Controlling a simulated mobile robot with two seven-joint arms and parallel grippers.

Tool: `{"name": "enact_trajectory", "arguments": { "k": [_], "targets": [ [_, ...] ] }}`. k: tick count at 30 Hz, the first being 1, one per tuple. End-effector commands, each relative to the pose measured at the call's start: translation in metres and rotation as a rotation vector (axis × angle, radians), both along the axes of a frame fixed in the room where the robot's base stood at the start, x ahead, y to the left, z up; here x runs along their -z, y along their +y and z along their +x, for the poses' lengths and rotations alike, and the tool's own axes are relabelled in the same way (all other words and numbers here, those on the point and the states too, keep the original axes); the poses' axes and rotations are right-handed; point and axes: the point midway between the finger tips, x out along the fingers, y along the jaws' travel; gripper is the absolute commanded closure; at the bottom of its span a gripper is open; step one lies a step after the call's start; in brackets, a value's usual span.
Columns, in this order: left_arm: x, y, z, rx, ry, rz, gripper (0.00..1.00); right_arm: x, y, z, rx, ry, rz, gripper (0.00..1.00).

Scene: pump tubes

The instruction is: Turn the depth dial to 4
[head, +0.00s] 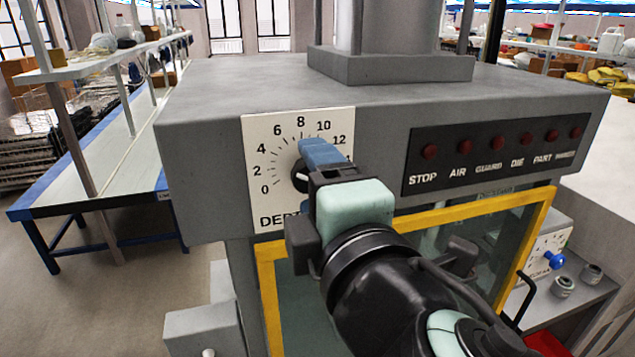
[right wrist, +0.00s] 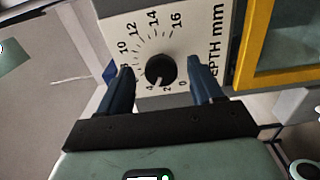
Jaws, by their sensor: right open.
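The depth dial is a black round knob (head: 299,176) on a white plate (head: 262,140) on the front of the grey machine. The plate has a number scale around the knob and "DEPTH mm" lettering, partly hidden by my gripper in the head view. The knob (right wrist: 160,70) shows whole in the right wrist view. My left gripper is out of view.
A dark panel (head: 490,168) with several red lights is right of the dial. A yellow-framed guard (head: 480,211) sits below. A small side panel with a blue knob (head: 554,260) is at the lower right. A long workbench (head: 110,150) stands at the left.

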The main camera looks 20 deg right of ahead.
Motion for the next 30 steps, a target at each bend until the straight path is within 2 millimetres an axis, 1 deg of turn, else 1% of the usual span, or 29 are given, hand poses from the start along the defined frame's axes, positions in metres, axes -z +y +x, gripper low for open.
{"name": "enact_trajectory", "arguments": {
  "k": [2,5,12,15,18,21,24,30],
  "targets": [
    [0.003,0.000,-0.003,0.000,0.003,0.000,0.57,0.001,0.000,-0.007,-0.001,0.000,0.001,0.35],
    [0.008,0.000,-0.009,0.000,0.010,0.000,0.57,0.002,-0.001,-0.022,-0.001,0.000,0.003,0.35],
    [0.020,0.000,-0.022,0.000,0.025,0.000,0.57,0.002,-0.003,-0.076,-0.001,-0.001,0.002,0.35],
    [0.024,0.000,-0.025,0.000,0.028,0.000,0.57,0.001,-0.004,-0.096,0.000,-0.001,0.002,0.35],
    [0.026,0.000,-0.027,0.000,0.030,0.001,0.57,0.001,-0.005,-0.113,0.001,-0.002,0.000,0.35],
    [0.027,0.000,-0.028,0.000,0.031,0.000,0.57,0.001,-0.005,-0.124,0.000,-0.001,0.001,0.35],
    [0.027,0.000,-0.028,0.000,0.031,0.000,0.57,0.000,-0.005,-0.130,0.001,-0.001,0.001,0.35],
    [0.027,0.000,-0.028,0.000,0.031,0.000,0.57,0.000,-0.005,-0.132,0.001,-0.001,0.000,0.35]
  ]
}}
